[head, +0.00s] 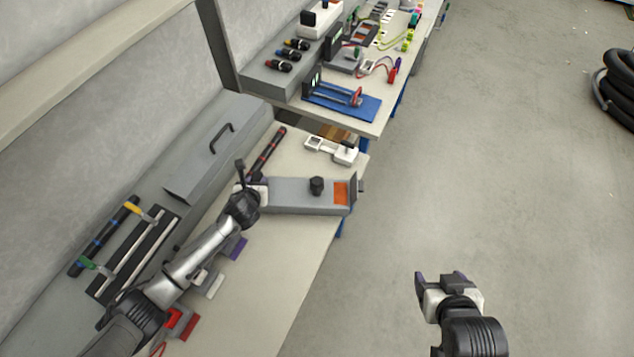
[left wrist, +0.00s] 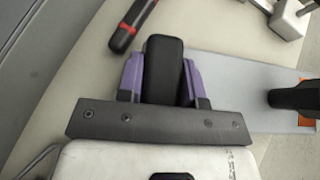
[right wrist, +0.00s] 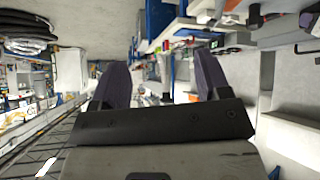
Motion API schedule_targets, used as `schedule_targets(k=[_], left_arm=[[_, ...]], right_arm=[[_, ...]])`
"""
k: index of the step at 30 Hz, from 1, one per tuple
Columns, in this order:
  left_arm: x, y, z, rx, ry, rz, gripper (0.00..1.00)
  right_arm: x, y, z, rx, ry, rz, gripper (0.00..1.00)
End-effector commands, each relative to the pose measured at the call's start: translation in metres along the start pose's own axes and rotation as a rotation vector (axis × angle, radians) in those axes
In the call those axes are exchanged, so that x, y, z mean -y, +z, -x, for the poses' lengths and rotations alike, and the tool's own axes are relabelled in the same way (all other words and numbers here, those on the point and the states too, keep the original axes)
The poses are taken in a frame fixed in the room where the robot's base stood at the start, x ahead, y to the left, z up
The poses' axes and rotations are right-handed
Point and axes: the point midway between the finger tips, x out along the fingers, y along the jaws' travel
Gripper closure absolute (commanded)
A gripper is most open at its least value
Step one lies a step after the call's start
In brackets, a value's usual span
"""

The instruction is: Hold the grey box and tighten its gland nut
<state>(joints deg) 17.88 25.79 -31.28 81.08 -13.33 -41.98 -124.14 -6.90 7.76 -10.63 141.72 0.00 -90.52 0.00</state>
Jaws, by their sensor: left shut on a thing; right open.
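A long grey box (head: 290,193) lies near the front edge of the table, with a round black knob (head: 316,185) on top and an orange patch (head: 341,194). A dark end piece (head: 354,189) with a small stub sits at its right end; I cannot tell whether the stub is the gland nut. My left gripper (head: 250,182) is at the box's left end. My right gripper (head: 445,280) is open and empty over the floor, apart from the box.
A grey toolbox (head: 222,150) with a handle stands behind. A red-and-black tool (head: 267,152) and a white device (head: 345,152) lie beyond the box.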

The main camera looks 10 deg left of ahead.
Motion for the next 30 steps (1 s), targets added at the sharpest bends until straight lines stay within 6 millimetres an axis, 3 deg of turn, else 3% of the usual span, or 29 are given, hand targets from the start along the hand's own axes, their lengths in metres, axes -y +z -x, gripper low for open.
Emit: schedule_targets(k=[1,8,14,18,21,26,30], left_arm=[[0.000,0.000,0.000,0.000,0.000,0.000,0.85],[0.000,0.000,0.000,0.000,0.000,0.000,0.85],[0.000,0.000,0.000,0.000,0.000,0.000,0.85],[0.000,0.000,0.000,0.000,0.000,0.000,0.85],[0.000,0.000,0.000,0.000,0.000,0.000,0.85],[0.000,0.000,0.000,0.001,0.000,0.000,0.85],[0.000,0.000,0.000,0.001,0.000,0.000,0.85]], right_arm=[[0.003,-0.026,0.000,-0.051,-0.002,0.023,0.30],[0.015,-0.120,-0.005,-0.193,0.057,0.147,0.30],[0.011,-0.212,-0.005,-0.368,0.327,0.282,0.30],[0.013,-0.277,0.009,-0.577,0.574,0.417,0.30],[0.024,-0.313,0.023,-0.734,0.737,0.538,0.30],[0.060,-0.349,0.040,-0.973,0.962,0.795,0.30],[0.109,-0.356,0.039,-1.160,1.101,1.092,0.30]])
